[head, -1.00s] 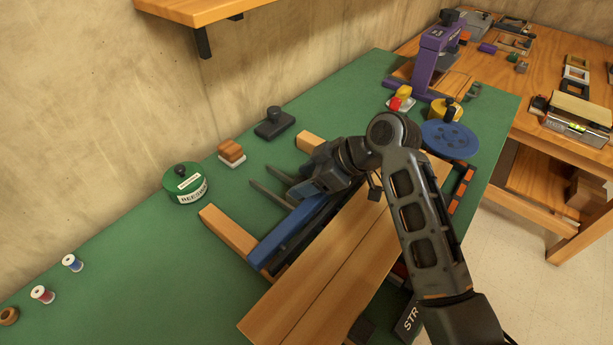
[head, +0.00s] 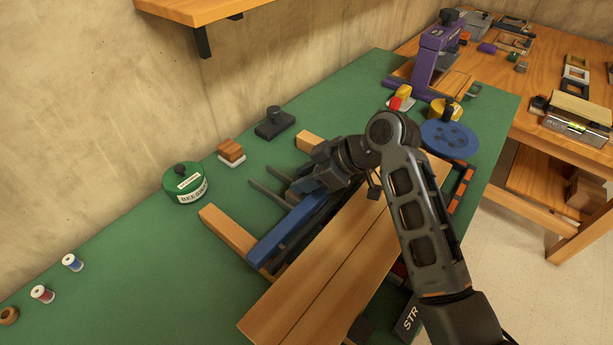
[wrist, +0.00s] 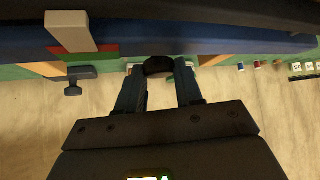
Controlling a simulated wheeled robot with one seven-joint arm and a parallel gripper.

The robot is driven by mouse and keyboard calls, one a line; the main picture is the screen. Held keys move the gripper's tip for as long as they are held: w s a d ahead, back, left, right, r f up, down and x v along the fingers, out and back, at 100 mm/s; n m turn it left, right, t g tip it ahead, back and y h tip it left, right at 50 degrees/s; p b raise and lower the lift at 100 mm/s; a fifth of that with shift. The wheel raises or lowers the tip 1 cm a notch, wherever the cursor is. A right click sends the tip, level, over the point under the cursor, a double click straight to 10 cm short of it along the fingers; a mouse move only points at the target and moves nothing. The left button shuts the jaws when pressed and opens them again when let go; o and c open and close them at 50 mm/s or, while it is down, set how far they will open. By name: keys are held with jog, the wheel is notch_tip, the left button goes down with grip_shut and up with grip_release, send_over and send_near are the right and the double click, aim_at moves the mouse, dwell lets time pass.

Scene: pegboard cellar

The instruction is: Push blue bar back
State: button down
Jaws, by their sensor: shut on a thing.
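The blue bar (head: 285,228) lies slantwise across two light wooden rails, alongside a dark bar and long brown boards. Its far part is hidden behind my gripper. My gripper (wrist: 160,72) is over the far part of the bar, its hand low against it. In the wrist view the two fingers are shut around a dark round piece (wrist: 158,67) beside the blue bar (wrist: 215,46). This piece looks like part of the bar, but the join is not clear. In the head view the fingertips are hidden.
Two thin grey prongs stick out from the bar toward the wall. A green beeswax tin (head: 184,186), a brown block (head: 231,152) and a black handled tool (head: 274,123) stand on the wall side. Brown boards (head: 325,265) lie on the near side.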

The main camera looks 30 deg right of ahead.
jog(key=w+a, duration=0.1)
jog(key=w, duration=0.1)
jog(key=w+b, duration=0.1)
jog(key=w, duration=0.1)
jog(key=w+a, duration=0.1)
jog(key=w, duration=0.1)
jog(key=shift+w+a, duration=0.25)
jog(key=shift+a, duration=0.1)
jog(key=c, duration=0.8)
grip_release()
jog(key=shift+s+d, duration=0.1)
jog(key=b+v, duration=0.1)
jog(key=v, duration=0.6)
jog(key=shift+s+d+r, duration=0.15)
jog(key=shift+r, duration=0.15)
